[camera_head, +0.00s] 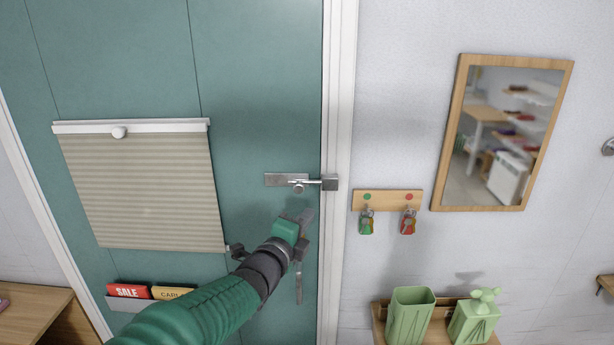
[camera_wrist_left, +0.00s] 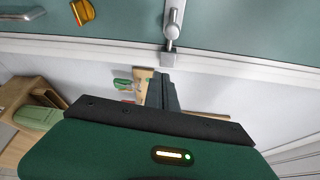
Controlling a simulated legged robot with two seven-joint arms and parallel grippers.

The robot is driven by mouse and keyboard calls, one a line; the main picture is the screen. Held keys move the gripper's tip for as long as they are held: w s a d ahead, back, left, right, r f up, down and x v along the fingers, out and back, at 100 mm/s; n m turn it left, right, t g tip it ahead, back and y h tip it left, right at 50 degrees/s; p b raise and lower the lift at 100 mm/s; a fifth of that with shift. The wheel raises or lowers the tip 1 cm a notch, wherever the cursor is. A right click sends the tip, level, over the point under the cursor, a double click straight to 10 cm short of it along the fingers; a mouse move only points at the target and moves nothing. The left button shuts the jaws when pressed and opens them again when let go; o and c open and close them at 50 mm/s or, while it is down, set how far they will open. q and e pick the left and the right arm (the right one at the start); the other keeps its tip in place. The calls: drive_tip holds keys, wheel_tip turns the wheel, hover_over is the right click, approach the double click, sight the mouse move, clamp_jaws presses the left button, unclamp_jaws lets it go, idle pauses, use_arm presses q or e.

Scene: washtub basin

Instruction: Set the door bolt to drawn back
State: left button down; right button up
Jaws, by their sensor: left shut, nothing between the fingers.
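The door bolt (camera_head: 298,183) is a metal plate with a rod and a small round knob, mounted on the teal door. Its rod reaches right to the square keeper (camera_head: 330,183) at the door frame. The bolt also shows at the top of the left wrist view (camera_wrist_left: 173,18), meeting the keeper (camera_wrist_left: 170,58) at the white frame. My left gripper (camera_head: 303,217) is just below the bolt, apart from it in the head view. Its dark fingers (camera_wrist_left: 162,92) are shut and empty. My right gripper is in neither view.
A grey handle (camera_head: 298,287) hangs on the door below my gripper. An orange piece (camera_wrist_left: 83,11) is on the door. A pleated blind (camera_head: 145,190) is at left. A hook rack (camera_head: 387,200), a mirror (camera_head: 437,180) and green containers (camera_head: 410,315) are right of the frame.

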sight(295, 192)
use_arm(q)
drive_tip(key=shift+w+d+r, duration=0.1)
drive_tip(key=shift+d+r, duration=0.05)
drive_tip(key=shift+r, duration=0.05)
drive_tip(key=shift+w, duration=0.1)
drive_tip(key=r+p+x, duration=0.1)
drive_tip(key=p+x, duration=0.5)
drive_tip(key=x, duration=0.4)
drive_tip(key=a, duration=0.7)
drive_tip(key=shift+a+f+p, duration=0.2)
drive_tip(key=shift+a+p, duration=0.1)
drive_tip(key=shift+a, duration=0.1)
drive_tip(key=shift+a+r, duration=0.1)
drive_tip(key=shift+a, duration=0.35)
